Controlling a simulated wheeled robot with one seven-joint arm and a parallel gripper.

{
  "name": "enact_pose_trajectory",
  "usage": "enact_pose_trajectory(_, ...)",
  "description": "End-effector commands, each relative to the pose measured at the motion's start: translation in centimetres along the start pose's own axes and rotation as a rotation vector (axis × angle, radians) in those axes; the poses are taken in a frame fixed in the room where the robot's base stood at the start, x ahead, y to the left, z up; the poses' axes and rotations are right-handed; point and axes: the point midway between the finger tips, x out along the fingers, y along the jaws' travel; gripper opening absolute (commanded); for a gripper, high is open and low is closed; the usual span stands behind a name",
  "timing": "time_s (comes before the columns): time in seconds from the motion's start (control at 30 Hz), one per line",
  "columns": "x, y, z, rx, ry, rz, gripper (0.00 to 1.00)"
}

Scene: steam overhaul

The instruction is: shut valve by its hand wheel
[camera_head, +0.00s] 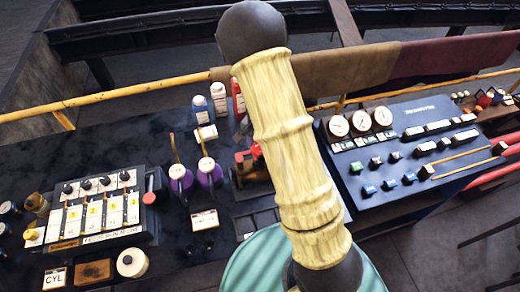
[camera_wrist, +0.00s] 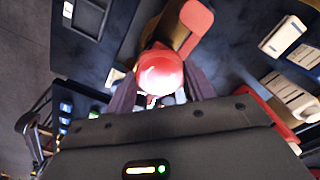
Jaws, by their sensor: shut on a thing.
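In the wrist view my gripper (camera_wrist: 163,88) has its dark fingers on either side of a red round part (camera_wrist: 160,70), and it is shut on it. This part looks like the valve's hand wheel, but its rim and the valve body below cannot be made out. A brown piece with a red end (camera_wrist: 192,20) sits just beyond it. In the head view my pale arm hides the gripper. A red fitting (camera_head: 250,160) shows partly beside the arm, on the dark bench.
Purple bottles (camera_head: 181,178) stand left of the red fitting, with small bottles (camera_head: 200,108) behind. A switch panel (camera_head: 100,212) is at left. A blue gauge console (camera_head: 400,150) is at right. A wooden rail (camera_head: 120,92) runs behind the bench.

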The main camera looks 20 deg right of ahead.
Motion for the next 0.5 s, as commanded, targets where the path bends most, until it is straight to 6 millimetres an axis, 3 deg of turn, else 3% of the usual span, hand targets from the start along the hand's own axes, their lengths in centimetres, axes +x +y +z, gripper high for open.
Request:
enact_pose_trajectory(0.37,-0.24,-0.01,0.01,0.356,0.000,0.001,0.28)
enact_pose_trajectory(0.5,-0.03,-0.02,-0.01,0.386,0.001,0.000,0.19)
